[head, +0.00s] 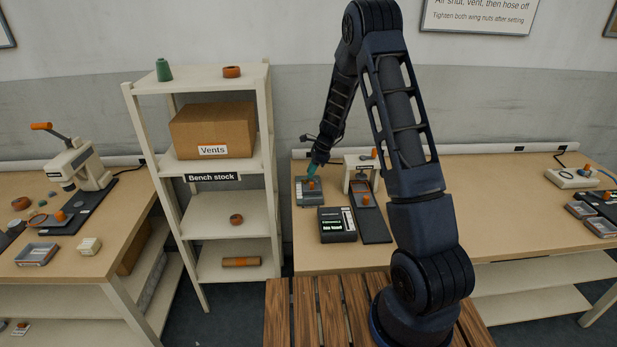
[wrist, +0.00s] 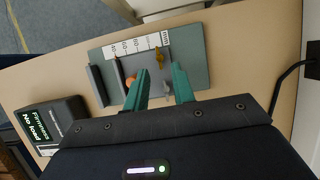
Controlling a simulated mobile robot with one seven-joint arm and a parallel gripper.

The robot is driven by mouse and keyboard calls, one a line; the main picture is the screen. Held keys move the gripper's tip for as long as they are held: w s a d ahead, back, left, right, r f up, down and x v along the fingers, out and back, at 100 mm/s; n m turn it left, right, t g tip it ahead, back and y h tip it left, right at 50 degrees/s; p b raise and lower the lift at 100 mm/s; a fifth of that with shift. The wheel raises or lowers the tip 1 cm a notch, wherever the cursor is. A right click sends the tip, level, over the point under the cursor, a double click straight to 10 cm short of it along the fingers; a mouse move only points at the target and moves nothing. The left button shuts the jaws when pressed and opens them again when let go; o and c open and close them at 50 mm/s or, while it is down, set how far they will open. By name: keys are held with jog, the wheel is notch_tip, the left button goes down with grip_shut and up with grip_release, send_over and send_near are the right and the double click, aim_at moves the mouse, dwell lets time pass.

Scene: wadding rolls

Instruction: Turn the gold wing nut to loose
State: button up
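The gold wing nut (wrist: 159,57) stands near the scale strip of a grey-green plate fixture (wrist: 197,62) in the wrist view. A grey wing nut (wrist: 166,90) sits lower on the same plate. My gripper (wrist: 161,69) is open, its two teal fingers apart. The gold wing nut shows just beyond the fingertips, between their lines; I cannot tell the height gap, and no contact is visible. In the head view, the gripper (head: 311,170) is over the fixture (head: 302,195) on the right bench, and the wing nuts are too small to make out.
A dark Firmness meter (wrist: 57,120) reading "No load" stands beside the fixture. An orange piece (wrist: 131,80) is on the plate by the left finger. A white-framed press (head: 351,172) stands right of the fixture. A black cable (wrist: 288,78) lies at right.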

jog(key=shift+x, duration=1.6)
grip_shut()
